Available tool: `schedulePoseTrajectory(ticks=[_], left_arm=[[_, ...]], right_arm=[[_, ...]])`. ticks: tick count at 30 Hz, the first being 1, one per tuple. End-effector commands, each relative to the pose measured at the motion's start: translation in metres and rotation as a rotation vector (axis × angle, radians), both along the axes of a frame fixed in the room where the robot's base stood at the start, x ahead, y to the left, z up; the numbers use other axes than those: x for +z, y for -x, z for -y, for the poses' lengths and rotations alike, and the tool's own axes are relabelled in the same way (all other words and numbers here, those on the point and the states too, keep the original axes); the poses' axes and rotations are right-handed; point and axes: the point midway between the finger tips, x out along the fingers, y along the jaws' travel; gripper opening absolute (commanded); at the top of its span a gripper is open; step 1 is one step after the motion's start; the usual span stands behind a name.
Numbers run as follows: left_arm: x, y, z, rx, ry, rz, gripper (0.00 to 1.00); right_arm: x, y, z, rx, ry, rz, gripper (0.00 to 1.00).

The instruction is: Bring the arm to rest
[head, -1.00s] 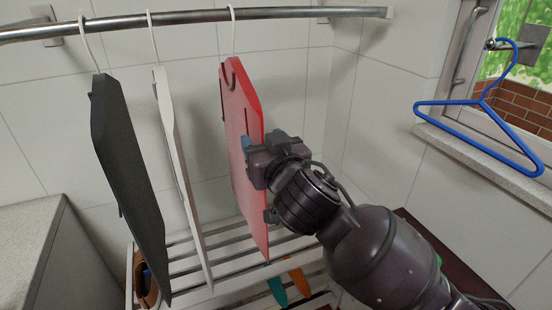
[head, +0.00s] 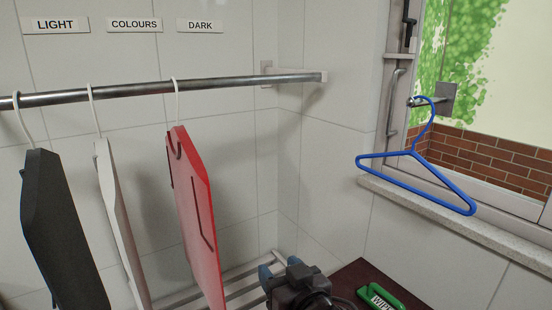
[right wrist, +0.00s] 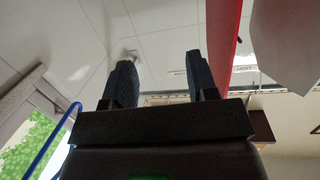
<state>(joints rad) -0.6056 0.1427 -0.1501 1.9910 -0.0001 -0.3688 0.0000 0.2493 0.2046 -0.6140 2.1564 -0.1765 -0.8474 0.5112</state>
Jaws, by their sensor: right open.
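My right gripper (head: 279,268) is low in the head view, right of and apart from the red hanging panel (head: 200,215). In the right wrist view its two fingers (right wrist: 161,75) stand wide apart with nothing between them. The red panel's edge (right wrist: 224,45) shows just right of the fingers there. My left gripper is not in view.
A metal rail (head: 140,90) carries the red, white (head: 118,220) and black (head: 58,225) panels. A blue hanger (head: 415,165) hangs by the window. A green object (head: 382,297) lies on a dark brown surface (head: 350,285). A slatted rack (head: 245,280) is below.

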Motion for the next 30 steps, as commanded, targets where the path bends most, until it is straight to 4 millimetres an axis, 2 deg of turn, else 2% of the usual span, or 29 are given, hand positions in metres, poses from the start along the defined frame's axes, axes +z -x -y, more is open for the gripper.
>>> schedulePoseTrajectory(ticks=[1, 8, 14, 18, 24, 27, 30], left_arm=[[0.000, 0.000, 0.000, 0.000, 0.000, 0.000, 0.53], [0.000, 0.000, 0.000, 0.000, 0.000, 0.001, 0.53], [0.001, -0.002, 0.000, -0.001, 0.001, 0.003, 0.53], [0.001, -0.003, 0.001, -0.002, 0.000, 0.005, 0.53], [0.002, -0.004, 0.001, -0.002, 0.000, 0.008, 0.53], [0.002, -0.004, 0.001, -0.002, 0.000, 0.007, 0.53], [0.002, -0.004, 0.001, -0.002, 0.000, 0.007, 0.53]], right_arm=[[-0.022, 0.000, 0.015, -0.025, 0.003, -0.031, 0.53], [-0.110, 0.015, 0.084, -0.132, 0.037, -0.129, 0.53], [-0.185, 0.054, 0.149, -0.232, 0.087, -0.214, 0.53], [-0.233, 0.093, 0.195, -0.301, 0.136, -0.273, 0.53], [-0.280, 0.150, 0.245, -0.379, 0.204, -0.338, 0.53], [-0.293, 0.172, 0.261, -0.404, 0.228, -0.359, 0.53], [-0.300, 0.184, 0.271, -0.418, 0.245, -0.371, 0.53]])
